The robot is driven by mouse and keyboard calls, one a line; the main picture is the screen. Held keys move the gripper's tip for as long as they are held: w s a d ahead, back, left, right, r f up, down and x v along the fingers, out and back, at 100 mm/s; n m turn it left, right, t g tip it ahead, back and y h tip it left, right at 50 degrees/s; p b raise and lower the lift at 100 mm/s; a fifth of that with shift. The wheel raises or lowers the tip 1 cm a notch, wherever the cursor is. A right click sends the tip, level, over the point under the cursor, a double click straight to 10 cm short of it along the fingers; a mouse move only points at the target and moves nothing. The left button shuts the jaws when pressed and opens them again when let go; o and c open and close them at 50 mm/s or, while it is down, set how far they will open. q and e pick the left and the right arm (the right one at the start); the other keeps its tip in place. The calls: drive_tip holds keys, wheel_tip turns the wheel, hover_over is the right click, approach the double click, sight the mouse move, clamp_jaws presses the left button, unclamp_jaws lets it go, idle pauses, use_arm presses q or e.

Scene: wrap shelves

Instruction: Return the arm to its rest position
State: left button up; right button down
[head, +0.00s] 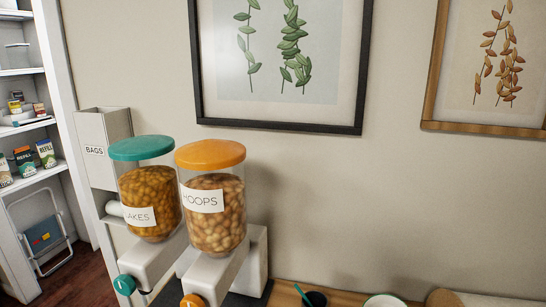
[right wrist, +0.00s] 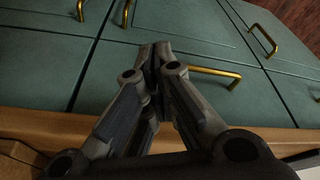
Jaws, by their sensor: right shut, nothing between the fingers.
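My right gripper (right wrist: 158,62) shows in the right wrist view. Its fingers are together with nothing between them. It points toward green cabinet fronts (right wrist: 165,30) with brass handles, and a wooden counter edge (right wrist: 60,122) runs across below the fingers. Whether the fingertips touch a cabinet front, I cannot tell. Neither arm and neither gripper shows in the head view, so my left gripper is out of sight.
In the head view, a teal-lidded dispenser (head: 150,200) and an orange-lidded dispenser labelled HOOPS (head: 215,215) stand by the wall. A dark cup (head: 315,298) and a bowl (head: 384,301) are at the bottom. Shelves (head: 30,125) stand left. A brass handle (right wrist: 216,75) is near the fingers.

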drive_tip(key=s+f+g, duration=0.1)
drive_tip(key=s+f, duration=0.2)
drive_tip(key=f, duration=0.9)
drive_tip(key=s+f, duration=0.2)
drive_tip(key=f, duration=1)
drive_tip(key=s+d+f+g+b, duration=0.1)
drive_tip(key=s+d+f, duration=0.2)
drive_tip(key=s+f, duration=0.9)
drive_tip(key=s, duration=0.2)
drive_tip(key=shift+s+f, duration=0.25)
drive_tip(key=shift+s, duration=0.15)
drive_tip(key=c, duration=2.2)
unclamp_jaws()
drive_tip(key=shift+d, duration=0.1)
